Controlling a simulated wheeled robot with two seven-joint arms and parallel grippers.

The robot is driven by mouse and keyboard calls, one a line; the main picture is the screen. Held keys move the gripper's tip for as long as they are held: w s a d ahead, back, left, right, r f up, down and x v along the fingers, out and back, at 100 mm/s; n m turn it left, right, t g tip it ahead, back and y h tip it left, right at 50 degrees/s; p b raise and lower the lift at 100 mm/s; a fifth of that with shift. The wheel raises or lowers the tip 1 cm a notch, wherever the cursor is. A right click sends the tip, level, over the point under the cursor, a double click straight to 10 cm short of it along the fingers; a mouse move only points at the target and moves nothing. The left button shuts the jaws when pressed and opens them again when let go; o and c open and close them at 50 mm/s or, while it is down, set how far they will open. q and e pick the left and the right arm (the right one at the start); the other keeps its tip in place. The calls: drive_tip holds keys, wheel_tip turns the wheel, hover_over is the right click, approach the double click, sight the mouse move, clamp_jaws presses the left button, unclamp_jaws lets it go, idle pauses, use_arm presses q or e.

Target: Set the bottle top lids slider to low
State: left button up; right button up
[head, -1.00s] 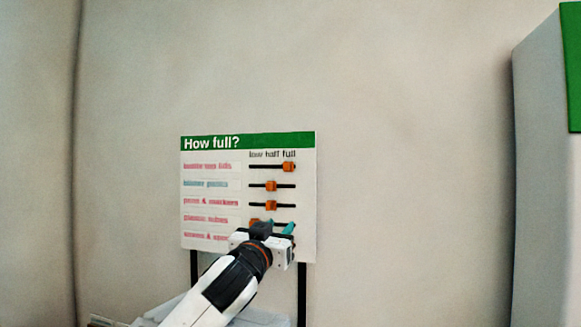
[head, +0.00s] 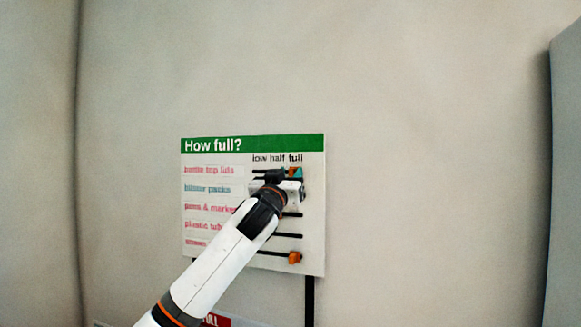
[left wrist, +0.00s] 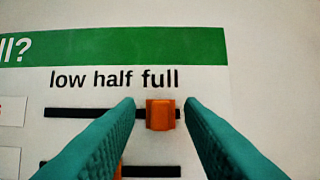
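The "How full?" board (head: 252,144) has a row labelled bottle top lids (head: 209,170) at its top. Its slider is a black track with an orange knob (left wrist: 161,114). In the left wrist view the knob stands under "full", at the right end of the track. My left gripper (left wrist: 161,104) is open, with one teal finger on each side of the knob and a small gap showing on both sides. In the head view the left gripper (head: 286,173) covers most of the top row. My right gripper is not in view.
Further sliders lie below; the bottom one has its orange knob (head: 295,258) toward full. A second-row knob (left wrist: 118,171) is partly hidden by the left finger. A grey cabinet (head: 566,180) stands at the far right. The wall above the board is bare.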

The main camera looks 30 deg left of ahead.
use_arm(q)
drive_tip(key=shift+w+r, duration=0.25)
drive_tip(key=shift+w, duration=0.05)
drive_tip(key=shift+w+a, duration=0.15)
drive_tip(key=shift+w, duration=0.1)
drive_tip(key=shift+c, duration=0.9)
clamp_jaws()
drive_tip(key=a+p, duration=0.1)
drive_tip(key=a, duration=0.2)
drive_tip(key=s+a+p, duration=0.1)
drive_tip(key=a, duration=0.2)
drive_tip(key=s+a+p, duration=0.1)
drive_tip(key=a+p, duration=0.1)
drive_tip(key=a, duration=0.2)
drive_tip(key=shift+s, duration=0.25)
